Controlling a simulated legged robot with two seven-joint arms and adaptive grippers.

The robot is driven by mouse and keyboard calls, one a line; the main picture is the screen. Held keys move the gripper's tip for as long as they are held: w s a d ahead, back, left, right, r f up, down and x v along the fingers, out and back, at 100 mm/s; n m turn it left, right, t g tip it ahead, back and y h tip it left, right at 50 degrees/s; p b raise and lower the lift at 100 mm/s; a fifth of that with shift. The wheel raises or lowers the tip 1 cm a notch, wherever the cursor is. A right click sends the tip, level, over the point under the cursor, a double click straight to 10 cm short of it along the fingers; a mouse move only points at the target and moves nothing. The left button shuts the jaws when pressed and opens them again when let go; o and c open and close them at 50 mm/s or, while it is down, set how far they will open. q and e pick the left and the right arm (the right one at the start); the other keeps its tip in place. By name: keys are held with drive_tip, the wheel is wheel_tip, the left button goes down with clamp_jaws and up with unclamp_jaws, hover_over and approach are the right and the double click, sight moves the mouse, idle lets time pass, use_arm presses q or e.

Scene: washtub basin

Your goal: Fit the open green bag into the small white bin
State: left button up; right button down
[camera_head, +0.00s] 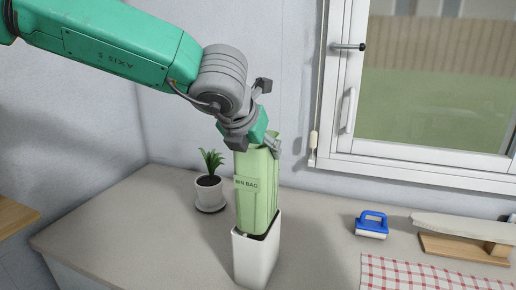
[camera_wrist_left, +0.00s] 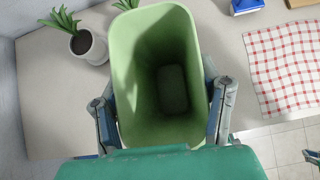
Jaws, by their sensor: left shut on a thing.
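The green bag (camera_head: 256,190), marked "BIN BAG", stands upright and open in the head view. Its open mouth and hollow inside (camera_wrist_left: 160,60) face the left wrist camera. The small white bin (camera_head: 256,258) stands upright on the counter directly below the bag. The bag's lower end is at the bin's mouth; how far it reaches inside is hard to tell. My left gripper (camera_head: 262,138) is shut on the bag near its top, with fingers on both sides in the wrist view (camera_wrist_left: 162,108). Part of what looks like my right gripper (camera_wrist_left: 312,157) shows at the wrist view's right edge.
A potted plant (camera_head: 208,185) stands left of the bin, near the wall. A blue-handled brush (camera_head: 371,223), an ironing-board-like stand (camera_head: 465,240) and a checked cloth (camera_head: 425,274) lie to the right. The counter (camera_head: 120,230) is clear at left. A window is behind.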

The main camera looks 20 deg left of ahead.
sight(247, 207)
use_arm(q)
drive_tip(key=shift+f+b, duration=6.75)
drive_tip(key=shift+f, duration=1.65)
drive_tip(key=o, duration=1.3)
drive_tip(key=shift+o, duration=0.2)
drive_tip(key=shift+r, duration=0.1)
drive_tip(key=v, duration=1.1)
drive_tip(key=shift+s+r, duration=0.25)
drive_tip(key=shift+r, duration=0.05)
